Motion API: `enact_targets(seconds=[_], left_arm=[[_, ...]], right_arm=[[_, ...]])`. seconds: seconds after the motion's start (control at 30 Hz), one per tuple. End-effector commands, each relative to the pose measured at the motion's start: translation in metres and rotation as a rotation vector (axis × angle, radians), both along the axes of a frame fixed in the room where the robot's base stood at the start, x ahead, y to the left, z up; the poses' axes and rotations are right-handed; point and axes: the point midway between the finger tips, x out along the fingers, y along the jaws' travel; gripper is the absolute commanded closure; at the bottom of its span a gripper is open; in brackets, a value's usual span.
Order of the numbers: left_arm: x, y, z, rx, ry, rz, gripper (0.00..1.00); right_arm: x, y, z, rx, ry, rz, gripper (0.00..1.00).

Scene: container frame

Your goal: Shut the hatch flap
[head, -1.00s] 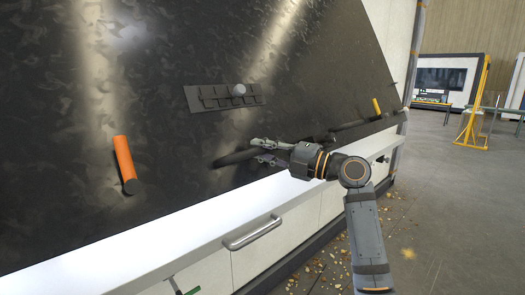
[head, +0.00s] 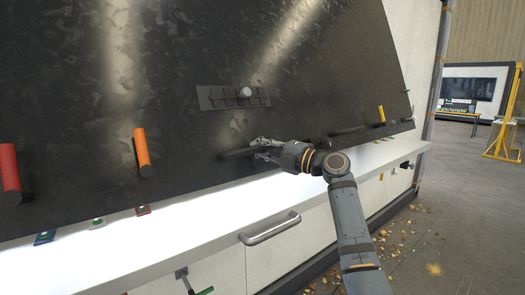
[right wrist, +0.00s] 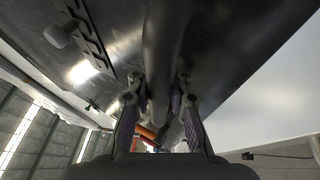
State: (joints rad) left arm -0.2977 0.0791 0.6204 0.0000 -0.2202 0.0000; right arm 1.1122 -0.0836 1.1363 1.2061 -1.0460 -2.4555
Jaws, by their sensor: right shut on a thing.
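The hatch flap (head: 190,60) is a large dark, glossy panel that fills the upper left of the head view. It hangs tilted over a white counter, with its lower edge above the counter. A black bar handle (head: 235,154) runs along its lower part. My right gripper (head: 262,150) is shut on this bar near the flap's lower edge. In the right wrist view the dark bar (right wrist: 165,45) runs between the two fingers (right wrist: 160,95), and the flap's surface lies behind it. My left gripper is not in view.
The white counter (head: 200,213) lies below the flap, with small coloured tags (head: 97,223) on it. Red (head: 10,168), orange (head: 142,148) and yellow (head: 381,115) grips stick out from the flap. A drawer handle (head: 270,228) projects below.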

Motion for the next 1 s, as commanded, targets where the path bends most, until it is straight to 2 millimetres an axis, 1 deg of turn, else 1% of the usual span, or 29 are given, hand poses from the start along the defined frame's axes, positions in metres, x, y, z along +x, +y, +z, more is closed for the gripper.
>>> enact_targets(seconds=[0.03,0.1,0.13,0.33,0.67,0.77,0.87,1.0], left_arm=[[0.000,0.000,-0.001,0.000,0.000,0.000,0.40],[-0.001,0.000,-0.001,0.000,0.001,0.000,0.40],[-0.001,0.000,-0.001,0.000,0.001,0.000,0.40],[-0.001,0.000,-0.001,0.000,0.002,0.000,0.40],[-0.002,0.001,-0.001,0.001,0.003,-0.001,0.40],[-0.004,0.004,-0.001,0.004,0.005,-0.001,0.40],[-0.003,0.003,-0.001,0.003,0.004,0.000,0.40],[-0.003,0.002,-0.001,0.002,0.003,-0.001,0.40]], right_arm=[[0.001,0.001,-0.011,-0.013,0.016,0.005,1.00],[0.001,0.001,-0.013,-0.013,0.018,0.006,1.00],[0.001,0.001,-0.013,-0.014,0.018,0.007,0.85],[0.001,0.001,-0.012,-0.012,0.017,0.006,0.57],[0.000,0.001,-0.008,-0.008,0.011,0.005,0.57],[-0.002,-0.003,-0.008,-0.007,0.011,0.004,0.57],[-0.008,-0.016,-0.009,-0.008,0.010,0.002,0.57],[-0.026,-0.045,-0.013,-0.010,0.010,0.001,0.57]])
